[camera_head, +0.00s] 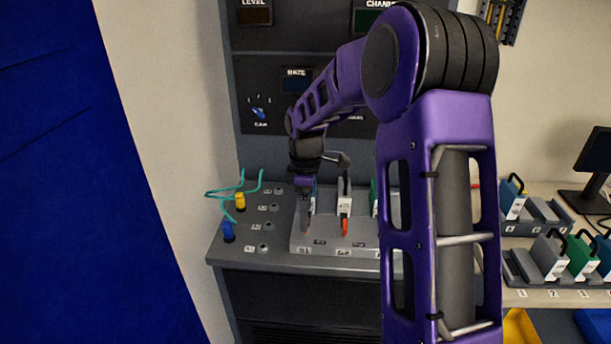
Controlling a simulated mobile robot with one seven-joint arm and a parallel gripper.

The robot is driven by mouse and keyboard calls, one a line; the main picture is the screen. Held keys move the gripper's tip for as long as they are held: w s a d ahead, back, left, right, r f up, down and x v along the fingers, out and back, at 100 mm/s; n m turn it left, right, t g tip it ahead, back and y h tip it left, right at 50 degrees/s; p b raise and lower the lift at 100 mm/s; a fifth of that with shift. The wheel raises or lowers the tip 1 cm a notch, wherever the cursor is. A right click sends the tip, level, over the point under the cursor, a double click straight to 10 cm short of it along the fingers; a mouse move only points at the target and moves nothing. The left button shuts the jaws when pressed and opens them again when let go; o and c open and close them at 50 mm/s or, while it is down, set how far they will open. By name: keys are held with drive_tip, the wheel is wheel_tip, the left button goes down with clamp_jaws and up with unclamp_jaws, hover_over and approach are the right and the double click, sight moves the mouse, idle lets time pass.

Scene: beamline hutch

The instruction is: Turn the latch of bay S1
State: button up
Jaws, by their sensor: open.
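Bay S1 is the leftmost bay of the grey bay block (324,242) on the console. Its label (304,250) shows at the front edge. A module (313,195) stands in the bay, mostly behind my gripper. The S1 latch (309,226) shows only as a small, narrow shape below my gripper, and I cannot tell its angle. My gripper (305,198) points down over bay S1, close above the latch. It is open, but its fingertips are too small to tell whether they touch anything.
To the right, bay S2 holds a grey module (344,195) with a red latch (344,228). A green module (374,198) is partly behind my arm. Teal cables with yellow (240,201) and blue plugs (228,231) stand at the left.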

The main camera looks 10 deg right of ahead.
wheel_tip(320, 180, up, 15)
drive_tip(key=shift+r, duration=0.1)
idle(0.4)
